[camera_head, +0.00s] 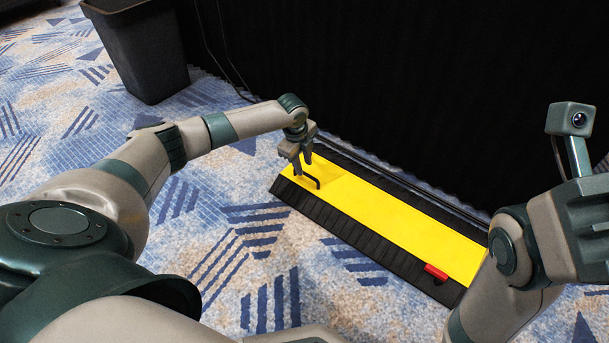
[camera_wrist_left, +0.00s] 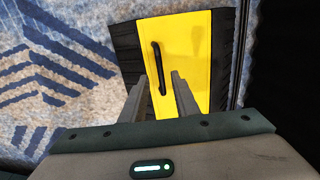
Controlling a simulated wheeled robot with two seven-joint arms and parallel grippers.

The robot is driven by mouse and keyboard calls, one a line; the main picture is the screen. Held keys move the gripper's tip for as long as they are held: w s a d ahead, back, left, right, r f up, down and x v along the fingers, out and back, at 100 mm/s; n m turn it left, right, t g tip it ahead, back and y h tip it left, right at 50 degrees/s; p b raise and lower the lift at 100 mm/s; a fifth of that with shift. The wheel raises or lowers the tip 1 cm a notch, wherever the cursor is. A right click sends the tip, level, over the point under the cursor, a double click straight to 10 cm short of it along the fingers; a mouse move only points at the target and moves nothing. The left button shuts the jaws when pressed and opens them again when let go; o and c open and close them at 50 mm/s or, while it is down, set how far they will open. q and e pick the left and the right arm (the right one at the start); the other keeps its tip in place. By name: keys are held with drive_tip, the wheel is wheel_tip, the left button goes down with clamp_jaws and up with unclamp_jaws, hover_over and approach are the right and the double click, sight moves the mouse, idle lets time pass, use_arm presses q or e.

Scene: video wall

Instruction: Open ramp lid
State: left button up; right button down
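The cable ramp (camera_head: 345,234) lies on the carpet, black with a long yellow lid (camera_head: 390,219). The lid lies flat and looks shut. A black handle (camera_head: 309,181) stands at the lid's left end; it also shows in the left wrist view (camera_wrist_left: 158,66). A red piece (camera_head: 436,272) sits at the ramp's right front edge. My left gripper (camera_head: 301,168) is just above the handle, fingers apart. In the left wrist view the open fingers (camera_wrist_left: 161,82) lie on either side of the handle's line, with nothing gripped. My right arm is at the right; its fingertips are out of view.
A black bin (camera_head: 145,50) stands at the upper left. A black curtain (camera_head: 400,80) hangs close behind the ramp. Dark cables (camera_head: 400,180) run along the floor between curtain and ramp. The patterned carpet (camera_head: 215,240) in front of the ramp is clear.

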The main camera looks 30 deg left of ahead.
sight(305, 173)
use_arm(q)
drive_tip(key=shift+w+f+b, duration=0.2)
drive_tip(key=shift+f+b, duration=0.2)
drive_tip(key=shift+f, duration=0.5)
drive_tip(key=shift+w+f+b, duration=0.2)
drive_tip(key=shift+f+b, duration=0.2)
drive_tip(key=shift+f, duration=0.45)
clamp_jaws()
